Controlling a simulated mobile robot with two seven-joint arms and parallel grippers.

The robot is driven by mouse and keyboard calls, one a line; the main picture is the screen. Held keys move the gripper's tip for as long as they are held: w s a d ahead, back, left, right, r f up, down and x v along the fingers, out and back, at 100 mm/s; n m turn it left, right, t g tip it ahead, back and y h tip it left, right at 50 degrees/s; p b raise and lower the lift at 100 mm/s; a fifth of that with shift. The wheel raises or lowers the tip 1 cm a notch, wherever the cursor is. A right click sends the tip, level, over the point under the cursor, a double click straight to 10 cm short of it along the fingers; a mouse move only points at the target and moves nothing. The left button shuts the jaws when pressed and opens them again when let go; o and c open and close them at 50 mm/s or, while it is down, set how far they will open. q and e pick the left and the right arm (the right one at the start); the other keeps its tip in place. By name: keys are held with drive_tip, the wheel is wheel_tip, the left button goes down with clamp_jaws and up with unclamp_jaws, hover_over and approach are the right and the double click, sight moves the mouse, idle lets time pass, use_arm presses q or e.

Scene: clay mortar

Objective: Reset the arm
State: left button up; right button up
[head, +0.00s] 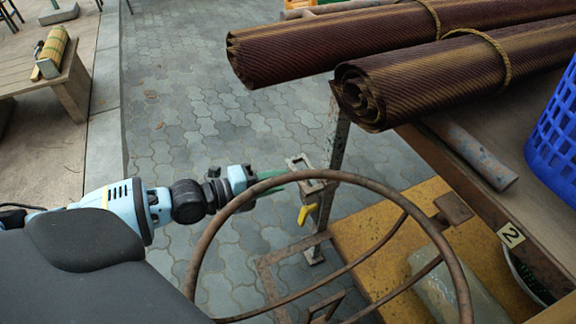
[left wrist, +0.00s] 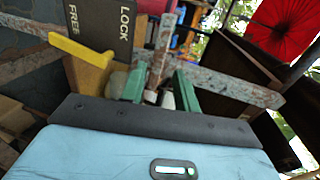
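My left arm comes in from the left in the head view. Its gripper (head: 276,181) has green fingers and reaches toward a metal bracket on a post behind a rusty round hoop (head: 205,238). A yellow lever (head: 307,213) hangs just below the bracket. In the left wrist view the green fingers (left wrist: 158,90) stand apart, with a gap between them and no clearly gripped object. The yellow lever (left wrist: 80,50) lies to their left, beside a dark plate (left wrist: 108,22) marked LOCK and FREE. My right gripper is in neither view.
Rolled brown mats (head: 430,90) lie on a table at the upper right, beside a blue basket (head: 557,140). A yellow board (head: 385,215) lies below. A wooden bench (head: 30,77) stands at the upper left. Paving (head: 210,110) is open beyond the arm.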

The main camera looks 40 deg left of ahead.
use_arm(q)
drive_tip(key=shift+v, duration=0.85)
